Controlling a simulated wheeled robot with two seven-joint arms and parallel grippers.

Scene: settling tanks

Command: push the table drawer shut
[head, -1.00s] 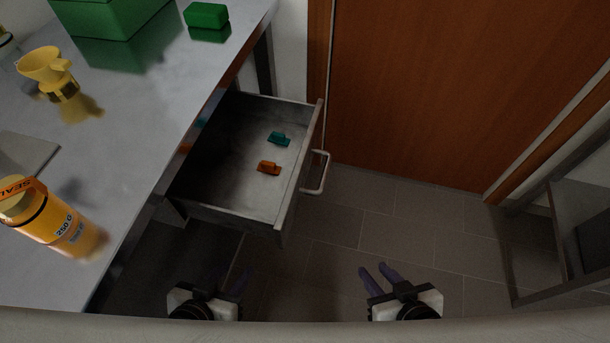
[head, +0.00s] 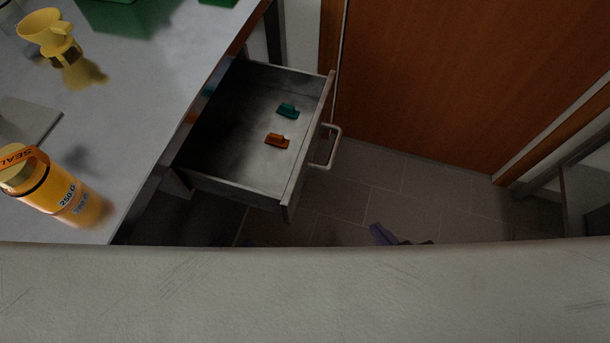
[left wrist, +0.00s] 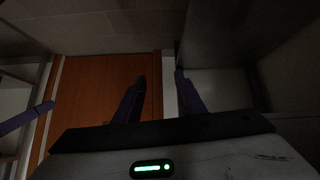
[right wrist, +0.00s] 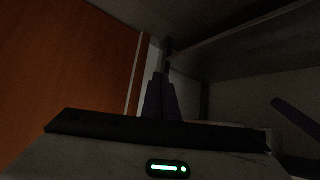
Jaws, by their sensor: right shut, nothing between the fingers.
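The grey table drawer (head: 240,190) is pulled out from the table (head: 100,105). Its front panel faces right and carries a pale bar handle (head: 332,150). My right gripper (head: 377,231) shows only its purple fingertips in the head view, below and to the right of the drawer front, apart from it. In the right wrist view its fingers (right wrist: 161,95) are together with nothing between them. My left gripper is hidden in the head view. In the left wrist view its two fingers (left wrist: 160,90) stand apart, with nothing held.
A teal piece (head: 288,111) and an orange piece (head: 277,140) lie in the drawer. A yellow funnel-like cup (head: 46,30) and an orange bottle (head: 50,190) stand on the table. A brown door (head: 450,80) stands behind. The tiled floor (head: 400,205) right of the drawer is clear.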

